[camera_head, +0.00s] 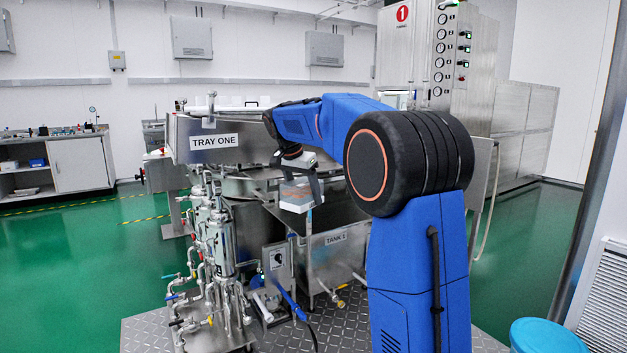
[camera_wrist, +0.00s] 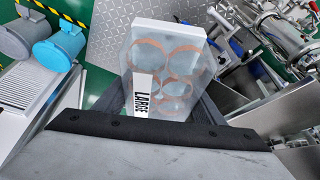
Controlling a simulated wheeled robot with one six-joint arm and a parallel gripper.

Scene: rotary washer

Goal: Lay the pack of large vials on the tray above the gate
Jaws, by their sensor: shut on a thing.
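The pack of large vials (camera_wrist: 180,68) is a clear, pale pack with round vial ends and a label reading LARGE. My gripper (camera_wrist: 165,110) is shut on it, with dark fingers at its sides in the wrist view. In the head view my gripper (camera_head: 299,178) points down and holds the pack (camera_head: 296,196) in the air, in front of the steel washer and above the TANK 1 area. The tray (camera_head: 190,140) marked TRAY ONE is a steel trough to the left of the pack and higher. I cannot make out the gate.
Steel pipes and valves (camera_head: 212,260) stand below the tray at the left. The tank (camera_head: 335,262) is below the pack. A control column (camera_head: 440,50) marked 1 stands behind my arm. A blue bin (camera_head: 545,335) is at the lower right.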

